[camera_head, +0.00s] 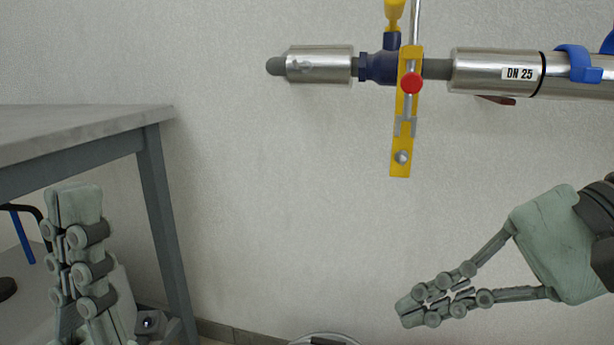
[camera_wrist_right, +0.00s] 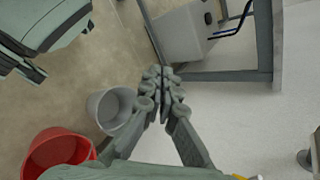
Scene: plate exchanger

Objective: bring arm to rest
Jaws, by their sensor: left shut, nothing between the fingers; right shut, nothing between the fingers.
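My left gripper (camera_head: 75,215) stands upright at the lower left of the head view, in front of the table frame. Its fingers are shut with nothing visible between them. My right gripper (camera_head: 412,312) is at the lower right of the head view, below the pipe, pointing left. It is shut and empty. It also shows in the right wrist view (camera_wrist_right: 158,75), with its fingertips together over open space. Neither gripper touches anything that I can see.
A grey table (camera_head: 85,122) stands at the left. A steel pipe (camera_head: 495,72) with a blue valve (camera_head: 378,66) and yellow lever plate (camera_head: 401,150) runs along the wall. In the wrist view, a grey bucket (camera_wrist_right: 110,108) and a red bucket (camera_wrist_right: 45,150) stand on the floor.

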